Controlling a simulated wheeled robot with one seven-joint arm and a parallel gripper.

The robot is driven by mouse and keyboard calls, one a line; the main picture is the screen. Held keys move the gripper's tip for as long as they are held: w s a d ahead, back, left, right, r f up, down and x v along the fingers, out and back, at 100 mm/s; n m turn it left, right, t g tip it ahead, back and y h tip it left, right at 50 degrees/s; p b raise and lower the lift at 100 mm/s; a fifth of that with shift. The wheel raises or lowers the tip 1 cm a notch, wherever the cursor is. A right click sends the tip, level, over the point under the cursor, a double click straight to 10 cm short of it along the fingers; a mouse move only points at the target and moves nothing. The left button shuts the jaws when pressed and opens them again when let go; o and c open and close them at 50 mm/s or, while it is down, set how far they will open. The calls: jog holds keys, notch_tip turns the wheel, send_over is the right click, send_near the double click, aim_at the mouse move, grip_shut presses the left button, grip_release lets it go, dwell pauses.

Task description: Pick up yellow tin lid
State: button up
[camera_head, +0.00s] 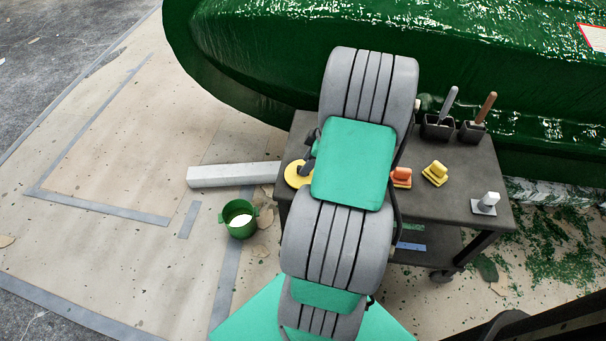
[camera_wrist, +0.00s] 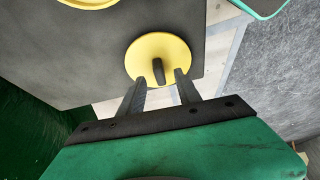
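A round yellow lid (camera_wrist: 145,52) with a dark upright knob (camera_wrist: 158,70) lies at the edge of the dark cart top in the wrist view. In the head view the yellow lid (camera_head: 292,176) shows at the cart's left edge, partly hidden by my arm. My gripper (camera_wrist: 160,77) is open in the wrist view. Its fingertips are over the near part of the lid, one on each side of the knob's near end. I cannot tell whether they touch anything. The head view does not show the fingers clearly.
Another round yellow thing (camera_wrist: 88,3) is cut off at the wrist view's top left. The cart (camera_head: 440,200) also carries orange (camera_head: 401,177) and yellow (camera_head: 435,173) blocks, a white-handled tool (camera_head: 487,203) and two dark holders. A green bucket (camera_head: 239,231) stands on the floor. The green hull (camera_head: 270,60) is behind.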

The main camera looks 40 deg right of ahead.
jog(key=shift+x, duration=1.05)
grip_shut()
